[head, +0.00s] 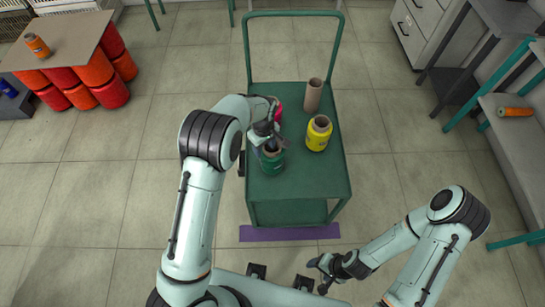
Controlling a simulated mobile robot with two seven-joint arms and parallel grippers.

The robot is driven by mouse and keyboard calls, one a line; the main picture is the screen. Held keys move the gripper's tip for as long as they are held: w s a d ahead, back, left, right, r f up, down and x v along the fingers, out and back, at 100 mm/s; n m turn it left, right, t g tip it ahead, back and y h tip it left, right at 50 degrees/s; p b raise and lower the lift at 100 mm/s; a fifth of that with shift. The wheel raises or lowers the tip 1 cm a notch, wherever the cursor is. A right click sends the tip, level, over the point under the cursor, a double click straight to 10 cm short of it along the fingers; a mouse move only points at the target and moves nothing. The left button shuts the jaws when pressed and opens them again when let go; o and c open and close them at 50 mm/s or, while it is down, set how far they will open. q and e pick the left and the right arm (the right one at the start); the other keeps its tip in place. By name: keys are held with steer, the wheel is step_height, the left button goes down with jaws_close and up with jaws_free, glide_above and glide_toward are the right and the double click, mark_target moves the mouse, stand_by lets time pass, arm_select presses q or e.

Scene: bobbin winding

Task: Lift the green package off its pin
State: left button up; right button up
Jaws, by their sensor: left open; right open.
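The green package (272,162) stands on the green cart (330,185), near its left front. My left gripper (270,143) is open at the top of the green package, reaching in from the left and behind. Its fingers are small and dark here, and I cannot tell whether they touch the package. The pin under the green package is hidden. My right gripper (322,278) is open and empty, low in front of the cart and well away from the packages.
A yellow package (318,136), a bare brown tube (313,96) and a partly hidden pink-red package (278,112) also stand on the cart. A purple strip (290,233) lies on the floor before it. Orange-red rolls (97,72) are stacked at the left.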

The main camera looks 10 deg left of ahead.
mark_target(264, 154)
arm_select(q)
step_height(264, 154, down, 7)
steer(key=shift+a+r, duration=0.15)
steer(key=shift+r, duration=0.05)
stand_by(0.3)
jaws_close()
